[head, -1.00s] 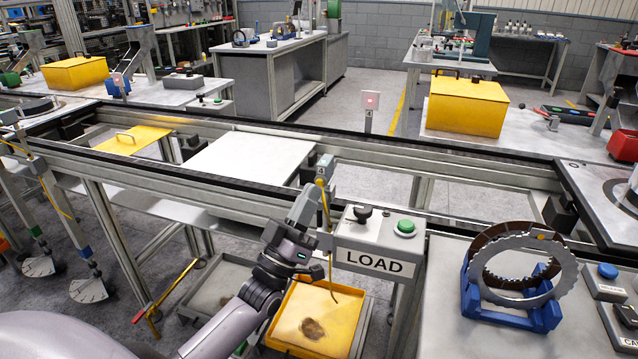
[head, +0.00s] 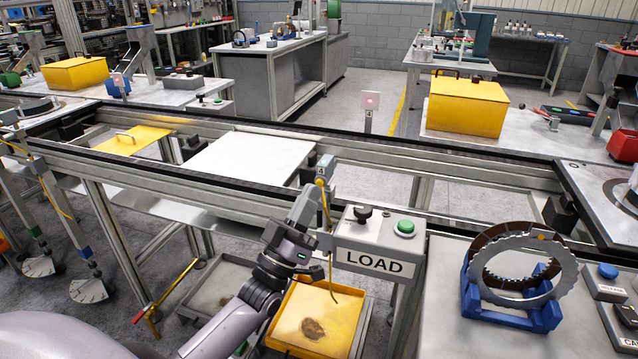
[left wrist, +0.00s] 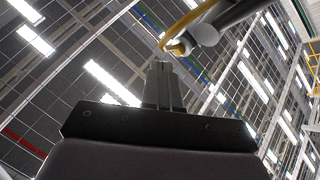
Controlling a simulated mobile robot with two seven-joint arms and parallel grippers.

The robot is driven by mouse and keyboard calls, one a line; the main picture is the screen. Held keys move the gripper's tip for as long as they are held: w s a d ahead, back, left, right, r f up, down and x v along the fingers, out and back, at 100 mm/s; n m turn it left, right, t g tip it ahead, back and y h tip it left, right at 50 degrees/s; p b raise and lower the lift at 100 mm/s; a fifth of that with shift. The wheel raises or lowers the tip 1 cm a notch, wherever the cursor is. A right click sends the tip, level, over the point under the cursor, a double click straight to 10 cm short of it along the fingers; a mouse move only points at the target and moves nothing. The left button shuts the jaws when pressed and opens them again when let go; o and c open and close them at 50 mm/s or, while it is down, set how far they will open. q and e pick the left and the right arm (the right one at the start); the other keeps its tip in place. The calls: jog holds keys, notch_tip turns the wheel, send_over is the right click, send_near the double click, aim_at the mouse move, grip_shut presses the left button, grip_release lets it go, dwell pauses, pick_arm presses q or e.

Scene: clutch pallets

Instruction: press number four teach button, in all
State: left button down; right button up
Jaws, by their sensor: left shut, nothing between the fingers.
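A small grey sensor unit with a number 4 label (head: 324,166) is mounted on the near conveyor rail in the head view. A yellow cable (head: 326,205) hangs from it. My left gripper (head: 304,200) points up at the rail just below and left of the unit, partly merged with the grey parts there. In the left wrist view its fingers (left wrist: 163,68) are shut and empty. A grey cylindrical part with a yellow cable (left wrist: 180,46) is just beyond the fingertips; I cannot tell whether they touch. No teach button can be made out. My right gripper is out of view.
A LOAD box (head: 375,262) with a green button stands just right of the gripper. A yellow tray (head: 345,338) lies below my wrist. A blue stand (head: 540,316) holding clutch rings is on the right table. The conveyor rail (head: 250,195) runs behind the gripper.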

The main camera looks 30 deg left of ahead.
pick_arm(q)
jog(key=shift+w, duration=0.1)
dwell(0.4)
jog(key=shift+w+a, duration=0.1)
jog(key=shift+w, duration=0.25)
jog(key=shift+w+a+b, duration=0.1)
jog(key=shift+w+b, duration=0.35)
jog(key=shift+b, duration=0.1)
dwell(0.5)
jog(key=shift+s, duration=0.2)
jog(key=shift+s+d+y+p, duration=0.2)
jog(key=shift+s+y+p, duration=0.1)
jog(key=shift+s+p, duration=0.3)
jog(key=shift+s, duration=0.1)
jog(key=s+p, duration=0.1)
jog(key=s, duration=0.1)
jog(key=s+d+p, duration=0.1)
jog(key=s, duration=0.2)
jog(key=shift+d, duration=0.1)
